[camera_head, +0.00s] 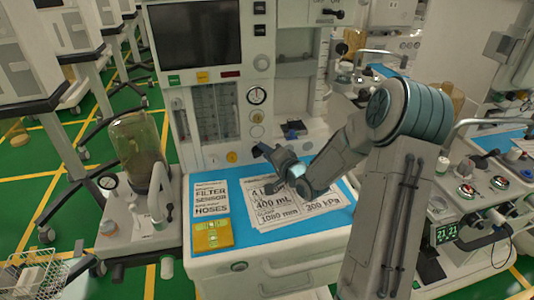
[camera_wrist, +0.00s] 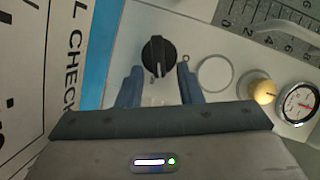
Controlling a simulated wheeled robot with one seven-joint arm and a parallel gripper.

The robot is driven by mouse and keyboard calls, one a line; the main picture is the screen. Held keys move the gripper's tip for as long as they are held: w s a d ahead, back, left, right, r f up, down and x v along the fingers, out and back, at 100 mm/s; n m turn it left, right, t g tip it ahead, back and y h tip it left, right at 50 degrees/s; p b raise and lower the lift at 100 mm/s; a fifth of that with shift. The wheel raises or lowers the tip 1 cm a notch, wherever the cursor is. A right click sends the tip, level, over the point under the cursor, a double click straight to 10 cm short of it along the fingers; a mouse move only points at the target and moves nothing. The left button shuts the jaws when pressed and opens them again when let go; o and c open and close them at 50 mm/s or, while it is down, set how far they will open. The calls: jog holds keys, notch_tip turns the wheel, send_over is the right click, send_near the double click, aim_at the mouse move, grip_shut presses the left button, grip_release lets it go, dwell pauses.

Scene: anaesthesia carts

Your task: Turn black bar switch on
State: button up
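The black bar switch (camera_wrist: 158,55) is a round black knob with a raised bar, on the light panel in the wrist view. Its bar runs roughly up and down in that picture. My gripper (camera_wrist: 160,75) is open, with one blue finger on each side of the picture line to the knob. The fingertips reach about its lower edge, and I cannot tell whether they touch it. In the head view my gripper (camera_head: 279,140) is at the front panel of the cart, above the blue worktop, and I cannot make out the switch there.
The blue worktop (camera_head: 239,266) bears printed sheets (camera_head: 268,211) and a yellow box (camera_head: 212,230). A clear canister (camera_head: 137,145) stands at left. A round gauge (camera_wrist: 298,103) and yellow knob (camera_wrist: 263,92) lie right of the switch. A dark screen (camera_head: 195,34) is above.

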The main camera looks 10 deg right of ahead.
jog(key=v, duration=1.3)
jog(key=shift+s+d+r, duration=0.15)
jog(key=shift+s+d, duration=0.05)
jog(key=shift+s, duration=0.05)
